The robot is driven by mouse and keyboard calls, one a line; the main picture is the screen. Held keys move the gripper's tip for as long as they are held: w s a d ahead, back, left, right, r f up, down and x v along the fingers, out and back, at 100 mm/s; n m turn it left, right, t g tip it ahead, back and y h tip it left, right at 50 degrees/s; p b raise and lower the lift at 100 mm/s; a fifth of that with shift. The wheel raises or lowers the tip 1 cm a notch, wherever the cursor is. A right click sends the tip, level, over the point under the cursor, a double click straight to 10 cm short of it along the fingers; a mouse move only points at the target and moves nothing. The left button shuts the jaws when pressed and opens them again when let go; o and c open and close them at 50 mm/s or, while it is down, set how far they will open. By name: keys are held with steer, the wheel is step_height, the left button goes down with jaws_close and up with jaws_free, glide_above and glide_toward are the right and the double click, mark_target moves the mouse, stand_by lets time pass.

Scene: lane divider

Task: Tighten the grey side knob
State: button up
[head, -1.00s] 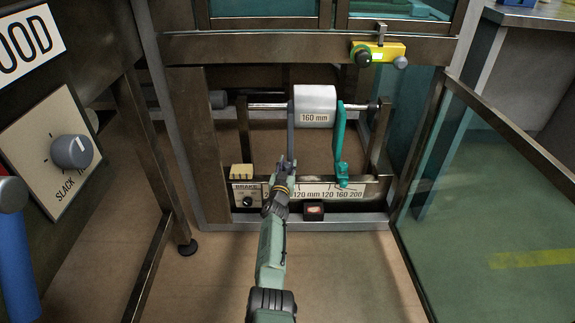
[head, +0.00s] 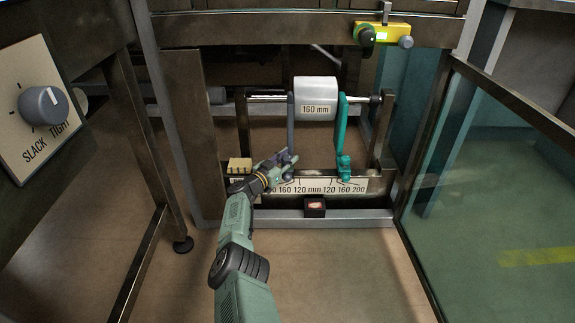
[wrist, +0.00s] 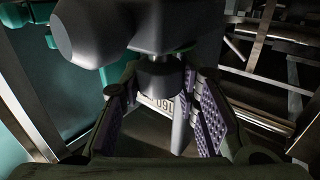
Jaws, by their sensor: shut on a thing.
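The grey side guide (head: 290,120) is an upright arm left of the white roller (head: 316,90). Its small grey knob (head: 288,177) shows at its foot, by the scale, partly behind my fingers. My gripper (head: 284,160) reaches it from the lower left. In the wrist view my purple-padded fingers (wrist: 160,105) are on both sides of dark and light grey parts at the guide's foot, and shut on them. A large grey rounded block (wrist: 100,30) fills the top there. The exact contact is hard to see.
A teal guide (head: 341,130) stands right of the roller. The scale strip (head: 310,186) runs below. A yellow block (head: 240,165) sits left of my gripper, and a dark box (head: 315,207) below the scale. A glass door (head: 490,170) stands open at right.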

mark_target(288, 157)
stand_by(0.4)
steer(key=o, duration=1.2)
steer(key=shift+r, duration=0.1)
step_height(288, 157, up, 10)
steer(key=shift+f, duration=0.1)
